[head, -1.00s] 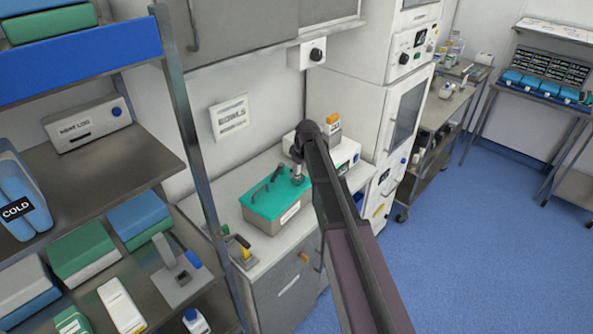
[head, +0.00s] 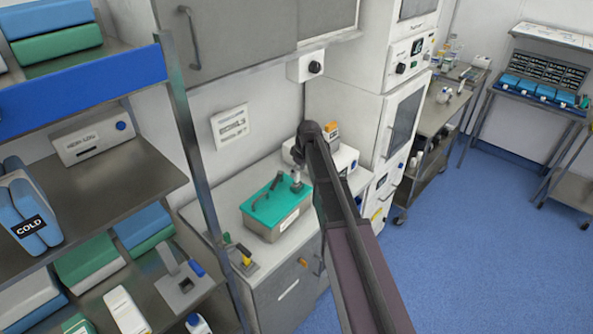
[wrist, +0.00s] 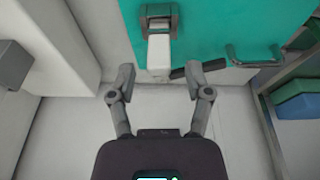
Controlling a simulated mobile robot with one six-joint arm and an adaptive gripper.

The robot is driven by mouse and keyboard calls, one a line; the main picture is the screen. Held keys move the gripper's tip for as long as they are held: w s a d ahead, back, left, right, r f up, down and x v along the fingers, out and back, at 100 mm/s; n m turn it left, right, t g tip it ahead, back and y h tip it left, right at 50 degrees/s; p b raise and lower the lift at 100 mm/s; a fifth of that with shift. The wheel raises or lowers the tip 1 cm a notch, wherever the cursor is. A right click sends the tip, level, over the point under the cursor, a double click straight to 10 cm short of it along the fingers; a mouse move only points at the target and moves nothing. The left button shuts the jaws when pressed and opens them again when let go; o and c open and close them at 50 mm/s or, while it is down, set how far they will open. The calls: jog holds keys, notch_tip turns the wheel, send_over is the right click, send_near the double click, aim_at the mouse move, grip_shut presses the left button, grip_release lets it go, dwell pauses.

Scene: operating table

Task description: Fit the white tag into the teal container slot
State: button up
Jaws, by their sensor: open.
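The teal container (head: 275,206) has a teal lid and pale sides and stands on the counter; its teal top fills the upper wrist view (wrist: 225,25). In the wrist view a grey fitting (wrist: 158,15) sits at the lid's edge. A white tag-like piece (wrist: 158,55) extends from it toward my gripper; I cannot tell how firmly it is seated. My gripper (wrist: 158,80) is open, its fingers wide apart on either side of the white piece's lower end. Nothing is clasped.
A dark handle (wrist: 253,60) stands on the lid right of the white piece. A yellow-handled tool (head: 244,258) is on the counter left of the container. White equipment (head: 343,160) stands behind my arm. A shelf rack (head: 120,180) is close on the left.

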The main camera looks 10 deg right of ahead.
jog(key=p+v, duration=0.7)
jog(key=v, duration=0.1)
dwell(0.4)
jog(key=shift+s, duration=0.1)
dwell(0.4)
jog(key=s+a+m+g+h, duration=0.1)
jog(key=s+m, duration=0.7)
jog(key=s, duration=1.9)
jog(key=shift+a+f+g+h, duration=0.2)
jog(key=shift+f+g+h, duration=0.1)
jog(key=shift+g, duration=0.3)
notch_tip(320, 180, down, 14)
jog(key=b, duration=1.4)
